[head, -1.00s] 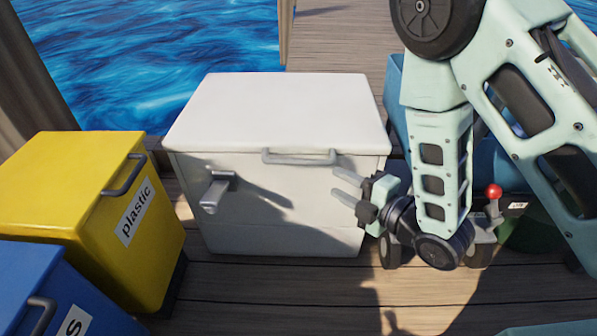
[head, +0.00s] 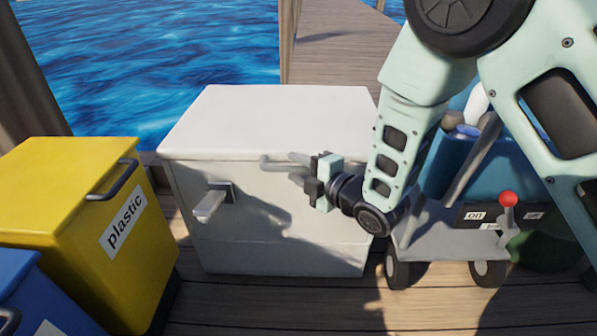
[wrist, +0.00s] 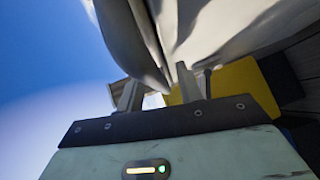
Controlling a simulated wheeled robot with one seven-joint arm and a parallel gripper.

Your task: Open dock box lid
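The white dock box (head: 310,245) stands on the deck with its lid (head: 270,120) down. A grey bar handle (head: 268,163) is on the front edge of the lid. A grey lever latch (head: 210,204) is on the box's front, at left. My gripper (head: 298,168) is at the right part of the bar handle, which it partly hides. In the wrist view, the two fingers (wrist: 160,92) are apart. The grey handle (wrist: 130,40) reaches down to the space between them; I cannot tell whether they touch it.
A yellow plastic bin (head: 70,215) and a blue bin (head: 40,290) stand left of the box. A cart (head: 435,240) with a red-knobbed lever (head: 508,198) stands close at right, beside my arm. Water lies behind the box; the deck in front is clear.

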